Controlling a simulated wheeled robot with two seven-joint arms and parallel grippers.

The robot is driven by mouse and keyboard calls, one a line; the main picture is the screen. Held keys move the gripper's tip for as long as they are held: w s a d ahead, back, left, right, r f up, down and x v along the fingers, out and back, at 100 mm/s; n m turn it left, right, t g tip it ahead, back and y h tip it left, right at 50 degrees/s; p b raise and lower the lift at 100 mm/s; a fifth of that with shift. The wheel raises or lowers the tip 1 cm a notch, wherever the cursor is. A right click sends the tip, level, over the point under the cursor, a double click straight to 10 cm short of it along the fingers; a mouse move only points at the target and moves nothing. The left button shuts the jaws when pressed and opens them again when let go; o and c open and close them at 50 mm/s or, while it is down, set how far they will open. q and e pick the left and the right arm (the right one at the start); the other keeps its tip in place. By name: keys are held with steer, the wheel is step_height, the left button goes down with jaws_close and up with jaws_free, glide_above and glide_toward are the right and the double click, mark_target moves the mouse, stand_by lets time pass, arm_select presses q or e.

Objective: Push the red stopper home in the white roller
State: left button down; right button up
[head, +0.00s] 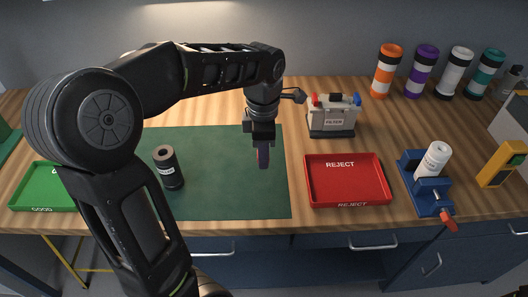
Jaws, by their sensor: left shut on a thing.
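My left gripper (263,158) hangs pointing down over the right part of the green mat (225,195). It is shut on a small reddish thing, which looks like the red stopper; the fingers hide most of it. A white roller (436,157) stands slightly tilted in a blue clamp (427,191) with a red handle, at the right. The gripper is well to the left of this roller and apart from it. The roller's top end shows a dark opening. My right gripper is out of view.
A red REJECT tray (346,196) lies between the mat and the clamp. A FILTER box (332,120) stands behind it. A dark tube (168,168) stands on the mat; a green GOOD tray (38,203) lies left. Several coloured rollers (421,72) line the back right. A yellow device (501,164) stands far right.

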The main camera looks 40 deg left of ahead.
arm_select(q)
steer(key=shift+w+d+f+m, duration=0.2)
steer(key=shift+w+d+m, duration=0.25)
steer(key=shift+m, duration=0.45)
steer(key=w+d+f+m, duration=0.2)
steer(key=w+d+m, duration=0.1)
steer(key=m, duration=0.5)
steer(key=w+d+f+m, duration=0.2)
steer(key=w+d+m, duration=0.1)
steer(key=m, duration=0.4)
steer(key=w+d+f+m, duration=0.2)
steer(key=d+m, duration=0.3)
steer(key=m, duration=0.3)
steer(key=shift+w+d+f+m, duration=0.1)
steer(key=shift+w+d+m, duration=0.05)
steer(key=shift+w, duration=0.25)
steer(key=shift+w+d+f+m, duration=0.1)
steer(key=shift+w+d+m, duration=0.05)
steer(key=shift+w, duration=0.25)
steer(key=shift+r, duration=0.1)
